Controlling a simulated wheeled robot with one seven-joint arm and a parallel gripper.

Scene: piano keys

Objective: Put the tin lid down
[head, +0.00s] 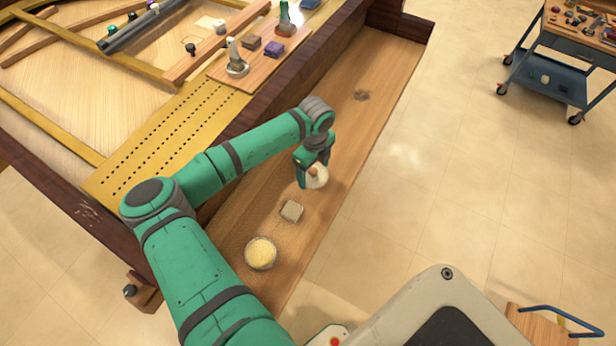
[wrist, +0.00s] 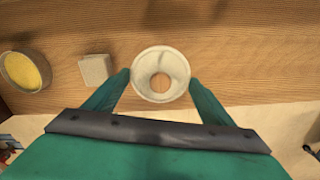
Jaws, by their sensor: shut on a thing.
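The tin lid, a round cream disc with a brown centre, is in my gripper (head: 313,166). It shows in the head view (head: 320,180) and, face on, between my two fingertips in the wrist view (wrist: 143,82). The fingers touch its opposite edges. I cannot tell whether the brown centre is a knob or a hole. The lid is over the long wooden ledge (head: 340,130); any gap beneath it is hard to judge. An open round tin with pale yellow contents (head: 261,252) stands on the ledge nearer my base, also at left in the wrist view (wrist: 24,70).
A small grey-beige block (head: 292,211) sits between the tin and my gripper. The ledge beyond my gripper is clear except for a dark mark (head: 361,95). A wooden board (head: 258,62) with small items lies inside the piano. A blue cart (head: 560,75) stands far right.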

